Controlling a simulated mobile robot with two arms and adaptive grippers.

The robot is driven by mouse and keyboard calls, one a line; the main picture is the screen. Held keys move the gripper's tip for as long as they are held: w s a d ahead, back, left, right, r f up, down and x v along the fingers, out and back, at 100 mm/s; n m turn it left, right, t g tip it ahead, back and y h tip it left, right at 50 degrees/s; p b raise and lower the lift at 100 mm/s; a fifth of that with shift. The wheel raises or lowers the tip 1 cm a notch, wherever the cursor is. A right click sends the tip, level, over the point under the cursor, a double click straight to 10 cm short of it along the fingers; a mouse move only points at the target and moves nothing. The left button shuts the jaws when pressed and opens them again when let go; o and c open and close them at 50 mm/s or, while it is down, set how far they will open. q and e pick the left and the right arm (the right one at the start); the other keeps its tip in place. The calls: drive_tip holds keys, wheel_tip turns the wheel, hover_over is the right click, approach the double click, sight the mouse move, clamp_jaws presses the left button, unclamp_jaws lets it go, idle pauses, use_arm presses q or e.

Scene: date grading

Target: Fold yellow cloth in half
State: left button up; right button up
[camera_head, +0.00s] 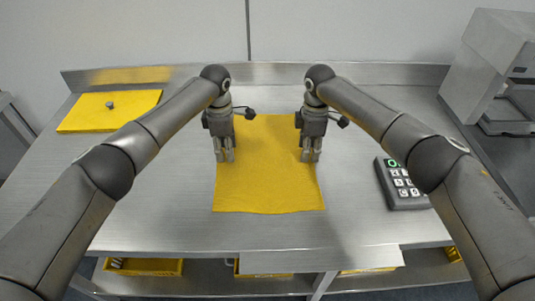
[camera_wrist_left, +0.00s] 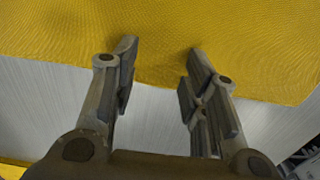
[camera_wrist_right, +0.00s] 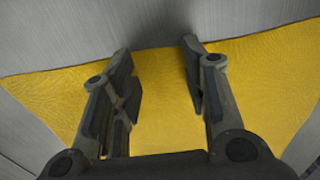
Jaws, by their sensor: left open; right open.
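A yellow cloth (camera_head: 268,180) lies flat and spread out on the metal table, with its near edge toward me. My left gripper (camera_head: 225,158) is open and empty over the cloth's left edge. In the left wrist view the cloth (camera_wrist_left: 160,30) passes under the fingertips (camera_wrist_left: 160,48), and its edge shows between the fingers. My right gripper (camera_head: 310,157) is open and empty over the cloth's right edge. In the right wrist view the cloth (camera_wrist_right: 165,115) lies beneath the open fingers (camera_wrist_right: 156,48), with its edge near the fingertips. Whether the fingertips touch the cloth I cannot tell.
A second yellow piece (camera_head: 85,118) with a small grey knob lies at the back left. A dark keypad (camera_head: 402,186) sits to the right. A grey machine (camera_head: 495,70) stands at the back right. Yellow bins (camera_head: 145,266) sit below the table (camera_head: 160,215).

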use_arm(q)
drive_tip(key=shift+f, duration=0.2)
use_arm(e)
drive_tip(key=shift+f, duration=0.2)
use_arm(q)
drive_tip(key=shift+f, duration=0.1)
clamp_jaws()
use_arm(e)
clamp_jaws()
drive_tip(key=shift+r, duration=0.1)
